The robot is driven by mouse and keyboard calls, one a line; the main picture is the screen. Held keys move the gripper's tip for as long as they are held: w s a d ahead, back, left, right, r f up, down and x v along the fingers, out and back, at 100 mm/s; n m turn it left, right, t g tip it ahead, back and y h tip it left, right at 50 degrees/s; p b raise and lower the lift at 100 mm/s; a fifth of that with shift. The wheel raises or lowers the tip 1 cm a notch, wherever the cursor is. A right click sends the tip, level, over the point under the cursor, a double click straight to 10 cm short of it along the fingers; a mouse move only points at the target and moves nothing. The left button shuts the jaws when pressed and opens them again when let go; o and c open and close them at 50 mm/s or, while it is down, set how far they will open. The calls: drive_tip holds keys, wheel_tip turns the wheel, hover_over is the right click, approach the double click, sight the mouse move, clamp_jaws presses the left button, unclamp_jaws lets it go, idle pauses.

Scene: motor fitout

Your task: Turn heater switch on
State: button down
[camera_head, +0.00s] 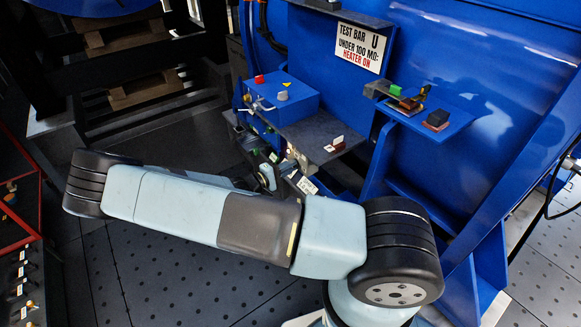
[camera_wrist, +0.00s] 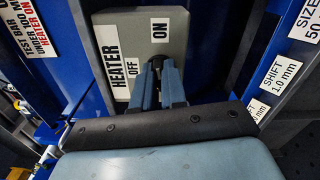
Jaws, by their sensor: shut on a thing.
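The heater switch box (camera_wrist: 183,48) is a grey plate near the top middle of the wrist view, with a HEATER label (camera_wrist: 110,55). An OFF label (camera_wrist: 134,92) sits at the lower left of the switch and an ON label (camera_wrist: 160,33) above it. My gripper (camera_wrist: 158,68) is in front of the plate, shut on the dark switch handle. The fingers hide most of the handle, so its exact angle is unclear. In the head view my arm hides the switch and most of the gripper.
A blue stand with a TEST BAR sign (camera_head: 361,48) fills the right of the head view. A blue control box (camera_head: 285,103) and a shelf with small parts (camera_head: 442,112) stick out from it. Blue walls and labelled panels flank the switch closely in the wrist view.

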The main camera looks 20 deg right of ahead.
drive_tip(key=shift+a+f+m, duration=0.15)
drive_tip(key=shift+m, duration=0.65)
drive_tip(key=c, duration=1.2)
unclamp_jaws()
drive_tip(key=v, duration=1.3)
drive_tip(key=shift+s+a, duration=0.15)
drive_tip(key=shift+a, duration=0.2)
